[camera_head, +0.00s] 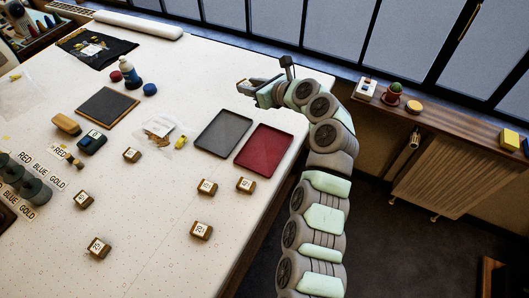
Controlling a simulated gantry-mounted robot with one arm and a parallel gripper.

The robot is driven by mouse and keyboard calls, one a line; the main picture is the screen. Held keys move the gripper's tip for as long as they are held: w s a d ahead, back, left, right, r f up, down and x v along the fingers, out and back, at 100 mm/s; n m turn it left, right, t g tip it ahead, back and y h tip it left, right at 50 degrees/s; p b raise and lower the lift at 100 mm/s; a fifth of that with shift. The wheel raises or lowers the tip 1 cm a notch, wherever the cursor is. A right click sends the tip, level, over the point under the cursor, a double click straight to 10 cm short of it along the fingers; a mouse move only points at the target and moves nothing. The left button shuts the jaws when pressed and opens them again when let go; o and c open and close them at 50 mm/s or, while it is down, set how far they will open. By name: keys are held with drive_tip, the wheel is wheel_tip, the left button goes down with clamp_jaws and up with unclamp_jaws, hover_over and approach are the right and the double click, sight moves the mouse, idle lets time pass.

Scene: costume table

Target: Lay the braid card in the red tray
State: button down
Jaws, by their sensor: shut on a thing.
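The red tray (264,150) lies flat and empty near the right edge of the white table. My gripper (246,89) is above the far right part of the table, beyond the trays, and points left. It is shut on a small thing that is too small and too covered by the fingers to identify. I cannot pick out the braid card for certain.
An empty grey tray (222,133) lies directly left of the red tray. Several brown blocks with white labels, such as one block (201,230), stand nearer.

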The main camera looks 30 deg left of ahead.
drive_tip(key=shift+s+d+f+n+g+b, duration=0.15)
drive_tip(key=shift+f+n+g+b, duration=0.15)
drive_tip(key=shift+f+n+g, duration=0.25)
drive_tip(key=d+n+g+b, duration=0.2)
drive_tip(key=d+g+b, duration=0.1)
drive_tip(key=d, duration=0.3)
wheel_tip(320, 180, up, 2)
hover_over(280, 149)
drive_tip(key=shift+n+y, duration=0.35)
drive_tip(key=shift+y, duration=0.15)
wheel_tip(280, 149, down, 19)
drive_tip(key=b, duration=0.5)
drive_tip(key=shift+f+b, duration=0.15)
drive_tip(key=shift+b, duration=0.25)
drive_tip(key=shift+f, duration=0.15)
drive_tip(key=c, duration=1)
unclamp_jaws()
